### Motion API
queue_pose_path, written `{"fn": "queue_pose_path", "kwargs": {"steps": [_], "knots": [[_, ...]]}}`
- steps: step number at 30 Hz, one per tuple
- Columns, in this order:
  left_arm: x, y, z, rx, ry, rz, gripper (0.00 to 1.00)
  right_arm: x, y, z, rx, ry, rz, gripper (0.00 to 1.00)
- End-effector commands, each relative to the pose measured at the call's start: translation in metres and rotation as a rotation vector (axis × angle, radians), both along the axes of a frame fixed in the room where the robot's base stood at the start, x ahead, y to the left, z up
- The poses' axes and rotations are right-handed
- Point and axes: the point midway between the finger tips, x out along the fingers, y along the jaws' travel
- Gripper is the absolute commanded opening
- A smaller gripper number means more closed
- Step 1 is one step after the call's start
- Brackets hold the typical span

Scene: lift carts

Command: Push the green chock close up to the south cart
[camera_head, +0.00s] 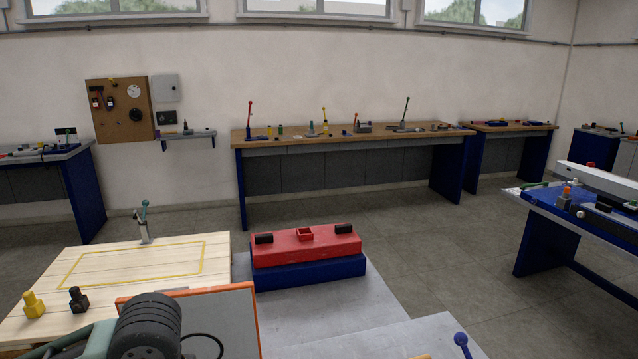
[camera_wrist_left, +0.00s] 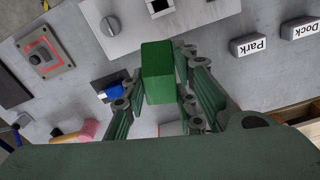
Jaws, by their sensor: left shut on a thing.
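The green chock (camera_wrist_left: 157,72) is a plain green block in the middle of the left wrist view. My left gripper (camera_wrist_left: 160,88) is shut on it, with one dark green finger on each side. A grey surface shows behind and below the chock; I cannot tell whether the chock touches it. In the head view I cannot make out the chock or the left fingertips. No cart is labelled as the south cart in view, so I cannot tell which it is. My right gripper is not in view.
The left wrist view shows "Park" (camera_wrist_left: 248,45) and "Dock" (camera_wrist_left: 301,28) blocks, a red-framed switch (camera_wrist_left: 45,55), a blue piece (camera_wrist_left: 115,91) and a pink cylinder (camera_wrist_left: 88,130). The head view shows a yellow-outlined wooden top (camera_head: 130,262) and a red block (camera_head: 305,249) on a blue base.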

Motion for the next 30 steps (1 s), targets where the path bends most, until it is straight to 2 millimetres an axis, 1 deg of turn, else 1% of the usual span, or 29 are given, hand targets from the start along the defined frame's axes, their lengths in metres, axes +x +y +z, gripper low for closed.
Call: {"fn": "queue_pose_path", "kwargs": {"steps": [2,6,17,20,23,25,30], "knots": [[-0.004,0.004,0.003,0.004,0.0,-0.008,0.0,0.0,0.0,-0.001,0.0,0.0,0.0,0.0],[-0.006,0.005,0.004,0.004,0.003,-0.013,0.0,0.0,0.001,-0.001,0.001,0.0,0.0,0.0],[-0.006,0.004,0.004,0.003,0.003,-0.011,0.0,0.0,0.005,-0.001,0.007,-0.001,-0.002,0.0],[-0.001,0.0,0.001,-0.001,0.002,-0.002,0.0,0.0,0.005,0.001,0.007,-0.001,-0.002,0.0],[0.011,-0.012,-0.007,-0.009,-0.001,0.021,0.0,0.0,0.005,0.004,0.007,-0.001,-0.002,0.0],[0.023,-0.025,-0.017,-0.016,-0.003,0.047,0.0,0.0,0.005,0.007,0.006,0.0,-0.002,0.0],[0.049,-0.061,-0.049,-0.021,-0.005,0.127,0.0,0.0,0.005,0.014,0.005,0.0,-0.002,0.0]]}}
